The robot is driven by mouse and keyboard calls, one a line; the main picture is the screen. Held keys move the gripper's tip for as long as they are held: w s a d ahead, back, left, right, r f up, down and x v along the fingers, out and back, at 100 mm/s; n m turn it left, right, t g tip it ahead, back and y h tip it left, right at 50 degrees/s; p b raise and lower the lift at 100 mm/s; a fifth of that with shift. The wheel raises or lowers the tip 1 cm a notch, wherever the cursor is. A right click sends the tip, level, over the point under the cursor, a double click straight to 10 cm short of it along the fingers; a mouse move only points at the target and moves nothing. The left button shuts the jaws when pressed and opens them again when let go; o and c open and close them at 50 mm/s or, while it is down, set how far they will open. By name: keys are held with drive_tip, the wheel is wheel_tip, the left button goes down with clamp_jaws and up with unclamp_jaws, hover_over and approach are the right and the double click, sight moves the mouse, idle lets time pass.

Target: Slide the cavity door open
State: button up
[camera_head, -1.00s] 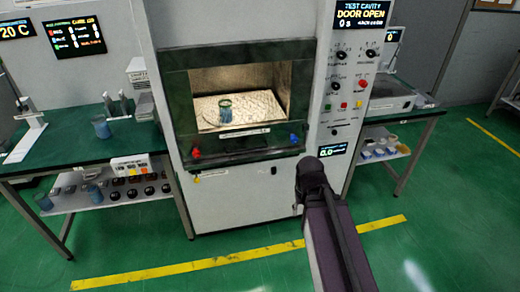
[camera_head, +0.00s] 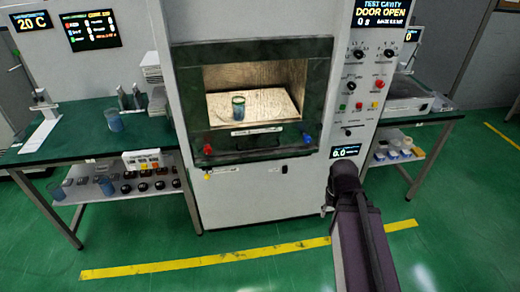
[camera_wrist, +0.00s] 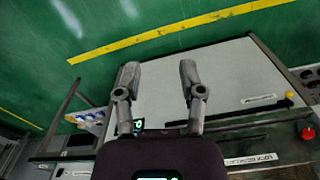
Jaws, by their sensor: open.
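The test cavity (camera_head: 255,90) stands open at the front of a tall white cabinet (camera_head: 255,200), and its display (camera_head: 383,13) reads DOOR OPEN. A dark green frame (camera_head: 190,100) surrounds the opening. A beaker with blue contents (camera_head: 238,108) stands inside on a pale plate. I cannot make out a separate door panel. My gripper (camera_wrist: 158,70) is open and empty, its two fingers spread before the white cabinet front in the wrist view. In the head view my arm's end is low, right of and below the opening; its fingers are mostly hidden.
A red knob (camera_head: 207,149) and a blue knob (camera_head: 307,139) sit below the opening. Control knobs and buttons (camera_head: 365,85) fill the right panel. Green-topped benches flank the cabinet, the left one (camera_head: 75,145) holding glassware and instruments. The floor in front is clear, with a yellow line (camera_head: 250,256).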

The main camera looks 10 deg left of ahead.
drive_tip(key=w+a+f+n+t+b, duration=0.4)
drive_tip(key=w+f+b, duration=0.3)
drive_tip(key=w+b, duration=0.15)
drive_tip(key=n+t+y+b, duration=0.6)
drive_tip(key=n+t+b, duration=1)
drive_tip(key=b, duration=1)
approach(259, 148)
drive_tip(key=s, duration=0.3)
drive_tip(key=shift+d+f+n+g, duration=0.2)
drive_tip(key=shift+d+n+g, duration=0.2)
drive_tip(key=shift+d+n, duration=0.1)
drive_tip(key=p+x, duration=0.2)
drive_tip(key=x, duration=1.1)
drive_tip(key=shift+w+p, duration=0.35)
drive_tip(key=shift+w, duration=0.1)
